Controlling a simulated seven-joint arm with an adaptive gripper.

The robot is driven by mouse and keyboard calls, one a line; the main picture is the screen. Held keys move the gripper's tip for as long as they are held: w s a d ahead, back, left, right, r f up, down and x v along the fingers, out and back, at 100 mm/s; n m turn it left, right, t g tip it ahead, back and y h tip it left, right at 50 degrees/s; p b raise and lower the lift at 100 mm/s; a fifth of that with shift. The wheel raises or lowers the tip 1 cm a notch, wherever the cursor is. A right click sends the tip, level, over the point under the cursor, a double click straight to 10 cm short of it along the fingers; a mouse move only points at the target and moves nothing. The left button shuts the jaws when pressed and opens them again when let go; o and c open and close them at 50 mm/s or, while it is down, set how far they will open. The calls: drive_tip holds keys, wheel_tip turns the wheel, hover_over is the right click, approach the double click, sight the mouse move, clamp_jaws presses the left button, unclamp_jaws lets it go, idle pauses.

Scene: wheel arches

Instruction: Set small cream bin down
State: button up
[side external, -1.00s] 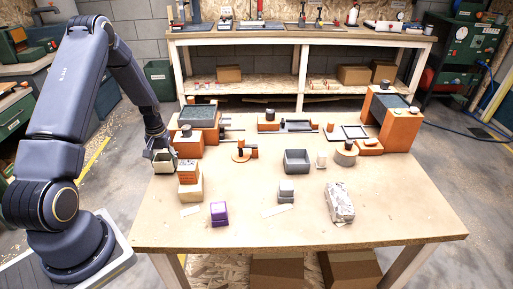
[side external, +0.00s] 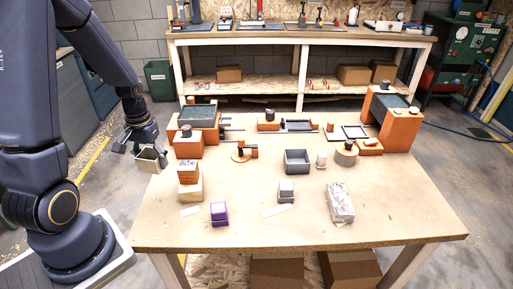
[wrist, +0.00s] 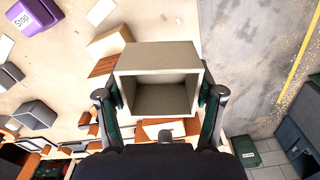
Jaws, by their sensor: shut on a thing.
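The small cream bin (side external: 147,164) is held by my gripper (side external: 139,143) at the left edge of the table. In the wrist view the bin (wrist: 158,58) sits between both fingers of my gripper (wrist: 160,102), with its empty inside facing the camera. The fingers press on its two sides. In the side view the bin looks slightly tilted. Whether its base is over the tabletop or just past the edge is hard to tell.
A purple block (side external: 219,212) and a grey open bin (side external: 297,161) stand further right. Orange fixtures line the table's back. In the wrist view bare floor (wrist: 250,50) lies beyond the table edge.

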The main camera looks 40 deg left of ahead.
drive_tip(key=w+d+m, duration=0.3)
drive_tip(key=w+d, duration=0.1)
drive_tip(key=d, duration=0.3)
drive_tip(key=w+d+m, duration=0.3)
drive_tip(key=w+d, duration=0.1)
drive_tip(key=d, duration=0.4)
hover_over(242, 184)
drive_tip(key=s, duration=0.1)
wheel_tip(242, 184, down, 9)
drive_tip(key=shift+f, duration=0.1)
drive_tip(key=shift+w+f, duration=0.15)
drive_tip(key=shift+f, duration=0.05)
drive_tip(key=shift+w+f, duration=0.15)
drive_tip(key=shift+f, duration=0.75)
drive_tip(key=shift+w+f, duration=0.1)
drive_tip(key=shift+f, duration=0.8)
drive_tip(key=shift+f, duration=0.1)
drive_tip(key=o, duration=0.9)
drive_tip(key=shift+o, duration=0.2)
